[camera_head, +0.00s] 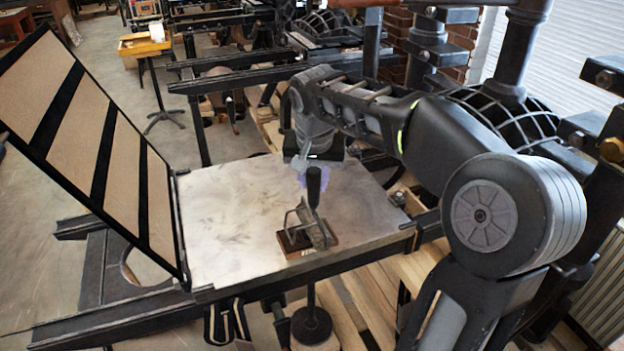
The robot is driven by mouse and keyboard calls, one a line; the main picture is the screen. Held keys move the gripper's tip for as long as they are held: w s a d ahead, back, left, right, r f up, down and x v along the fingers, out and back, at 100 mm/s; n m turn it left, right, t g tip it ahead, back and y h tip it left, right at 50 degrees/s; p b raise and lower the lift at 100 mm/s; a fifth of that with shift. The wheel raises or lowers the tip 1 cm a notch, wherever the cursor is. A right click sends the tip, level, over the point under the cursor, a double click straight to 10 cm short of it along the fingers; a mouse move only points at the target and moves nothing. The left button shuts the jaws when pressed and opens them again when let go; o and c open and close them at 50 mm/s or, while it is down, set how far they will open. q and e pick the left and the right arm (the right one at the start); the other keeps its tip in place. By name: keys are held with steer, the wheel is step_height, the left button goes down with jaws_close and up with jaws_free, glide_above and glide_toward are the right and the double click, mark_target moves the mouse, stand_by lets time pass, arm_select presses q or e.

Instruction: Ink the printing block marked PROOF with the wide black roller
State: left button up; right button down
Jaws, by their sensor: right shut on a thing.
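My right gripper (306,166) comes in from the upper right and is shut on the upright black handle of the roller (314,188). The roller's metal frame and its cylinder are down at the printing block (294,242), a small brown block with a dark top. The roller covers part of the block. I cannot tell for sure whether the cylinder touches it. The block lies near the front edge of the pale metal press bed (225,230). No PROOF lettering is readable at this size. My left gripper is not in view.
A hinged frame with tan panels (85,140) stands tilted open at the bed's left. The bed is bare left of the block. Dark rails (130,315) run in front. Other presses and a yellow-topped stand (145,45) are behind.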

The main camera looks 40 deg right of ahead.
steer(key=shift+s+d, duration=0.3)
steer(key=shift+d, duration=0.5)
steer(key=shift+s+d, duration=0.25)
steer(key=shift+d, duration=0.55)
steer(key=shift+a, duration=0.1)
steer(key=shift+w+a, duration=0.3)
steer(key=shift+a, duration=0.5)
steer(key=shift+w+a, duration=0.25)
steer(key=shift+a, duration=0.5)
steer(key=shift+w+a+b, duration=0.2)
steer(key=shift+w+a, duration=0.1)
steer(key=shift+a, duration=0.5)
steer(key=shift+w+a+b, duration=0.2)
steer(key=shift+w+a, duration=0.05)
steer(key=shift+a, duration=0.65)
